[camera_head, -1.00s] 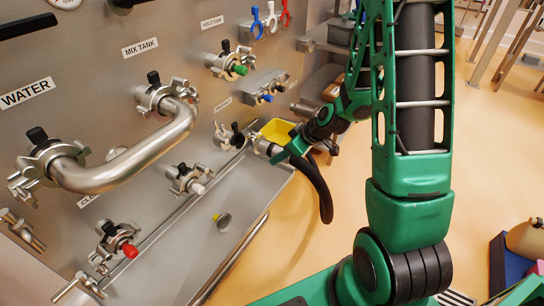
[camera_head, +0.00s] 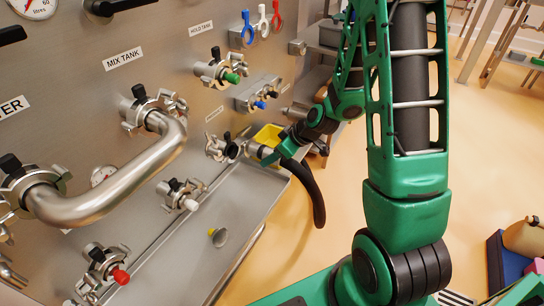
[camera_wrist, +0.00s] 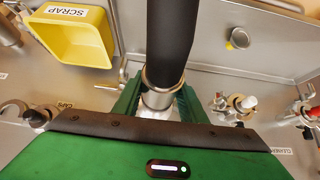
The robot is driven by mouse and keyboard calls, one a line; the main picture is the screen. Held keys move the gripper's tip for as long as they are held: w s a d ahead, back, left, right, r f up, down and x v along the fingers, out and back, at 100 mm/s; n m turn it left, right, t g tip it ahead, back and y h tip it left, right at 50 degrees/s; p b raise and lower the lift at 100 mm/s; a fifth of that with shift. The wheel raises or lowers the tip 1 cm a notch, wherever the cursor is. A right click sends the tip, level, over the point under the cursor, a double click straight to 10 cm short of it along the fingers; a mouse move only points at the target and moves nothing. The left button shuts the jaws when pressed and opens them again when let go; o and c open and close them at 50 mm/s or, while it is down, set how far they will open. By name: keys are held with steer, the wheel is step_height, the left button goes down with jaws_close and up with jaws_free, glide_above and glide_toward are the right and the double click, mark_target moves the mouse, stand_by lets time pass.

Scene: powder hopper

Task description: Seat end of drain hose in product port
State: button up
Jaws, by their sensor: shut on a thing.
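The drain hose (camera_head: 315,195) is black, with a bright metal end (camera_head: 254,150). My gripper (camera_head: 275,155) is shut on the hose by this metal end, and the rest hangs down in a curve. In the wrist view, the hose (camera_wrist: 171,40) runs up from its metal collar (camera_wrist: 162,84) between my jaws (camera_wrist: 158,103). The product port (camera_head: 232,150) sticks out of the steel panel with an open-looking clamp (camera_head: 215,146) beside it. The hose end points left at the port, a short way off; contact is not visible. The port mouth is hidden in the wrist view.
A yellow scrap bin (camera_head: 268,136) is just behind my gripper; it also shows in the wrist view (camera_wrist: 78,38). A steel drip tray (camera_head: 215,262) lies below, with a small yellow-topped metal piece (camera_head: 218,237). A bent pipe (camera_head: 120,180) and capped ports line the panel.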

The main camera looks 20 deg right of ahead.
mark_target(265, 147)
steer(key=w+a+f, duration=0.4)
steer(key=w+a, duration=0.1)
steer(key=w, duration=0.2)
steer(key=shift+a+f, duration=0.15)
steer(key=shift+f, duration=0.25)
stand_by(1.2)
steer(key=shift+w+f, duration=0.1)
steer(key=shift+f, duration=0.15)
stand_by(0.6)
steer(key=o, duration=1.5)
steer(key=v, duration=1)
steer(key=shift+s+r, duration=0.2)
